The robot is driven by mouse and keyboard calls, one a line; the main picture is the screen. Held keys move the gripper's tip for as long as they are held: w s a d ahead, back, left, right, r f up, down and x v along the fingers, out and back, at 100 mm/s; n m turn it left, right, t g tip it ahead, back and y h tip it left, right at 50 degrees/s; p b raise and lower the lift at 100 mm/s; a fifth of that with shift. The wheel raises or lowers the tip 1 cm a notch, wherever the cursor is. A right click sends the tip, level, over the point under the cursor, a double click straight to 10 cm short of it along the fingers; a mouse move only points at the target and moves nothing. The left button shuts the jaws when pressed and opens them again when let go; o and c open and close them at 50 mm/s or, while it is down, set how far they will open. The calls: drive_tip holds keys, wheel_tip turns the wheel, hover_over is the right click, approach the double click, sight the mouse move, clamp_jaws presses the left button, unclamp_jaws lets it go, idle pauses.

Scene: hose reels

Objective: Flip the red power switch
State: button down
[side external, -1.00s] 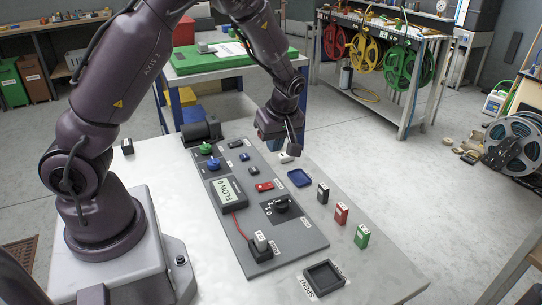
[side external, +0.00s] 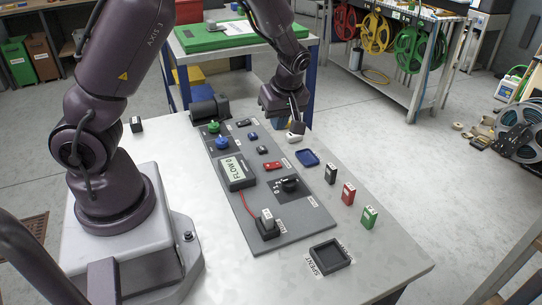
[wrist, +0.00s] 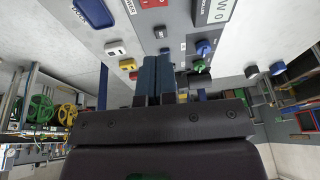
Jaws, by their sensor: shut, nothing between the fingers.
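The red power switch (side external: 272,165) is a small red rocker on the grey panel (side external: 290,228), left of the blue tray. In the wrist view a red switch (wrist: 153,3) shows at the top edge, partly cut off, beside a label. My gripper (side external: 297,125) is shut and empty. It points down near the far end of the panel, beyond the red switch and apart from it. In the wrist view its two blue-grey fingers (wrist: 157,75) lie side by side. A white block (side external: 294,137) is just below the fingertips; I cannot tell whether they touch it.
The panel also carries a blue switch (side external: 252,136), a black switch (side external: 261,150), green (side external: 213,126) and blue (side external: 221,142) knobs, a FLOW display (side external: 237,172) and a black dial (side external: 289,184). A blue tray (side external: 308,157) and upright black, red and green blocks stand at right.

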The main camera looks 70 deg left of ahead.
sight(269, 166)
drive_tip(key=x, duration=1.2)
drive_tip(key=shift+s+d+f, duration=0.15)
drive_tip(key=shift+s+d, duration=0.05)
drive_tip(key=shift+d, duration=0.2)
drive_tip(key=shift+f, duration=0.7)
drive_tip(key=shift+s+f, duration=0.2)
drive_tip(key=shift+f, duration=0.1)
drive_tip(key=shift+w, duration=0.1)
